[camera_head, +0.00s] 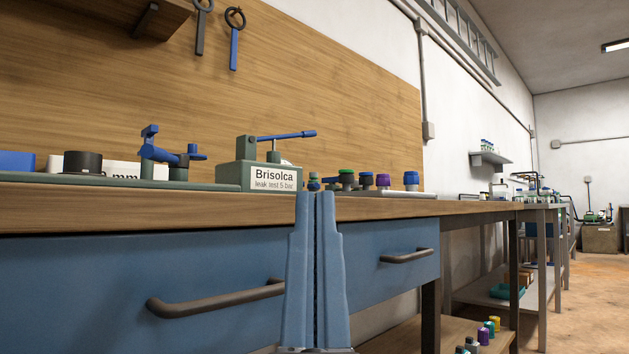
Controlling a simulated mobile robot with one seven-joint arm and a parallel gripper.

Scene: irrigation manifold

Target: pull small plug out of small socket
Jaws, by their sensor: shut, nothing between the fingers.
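My gripper (316,200) has blue fingers pointing up, pressed together and empty. It stands in front of the wooden bench edge, and its tips reach about the height of the bench top. Several small fittings with coloured caps sit on a flat plate (362,195) on the bench, right of and beyond the fingertips. Among them are a green-topped one (347,179), a purple one (382,181) and a blue one (411,180). I cannot tell which of them is the small plug or the small socket. The fingers partly hide this area.
The Brisolca leak test box (257,176) with a blue lever stands left of the fingertips. A blue clamp (168,156) and a black cylinder (83,162) are further left. Drawer handles (215,299) (407,256) stick out below the bench top (130,213). Floor is open at the right.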

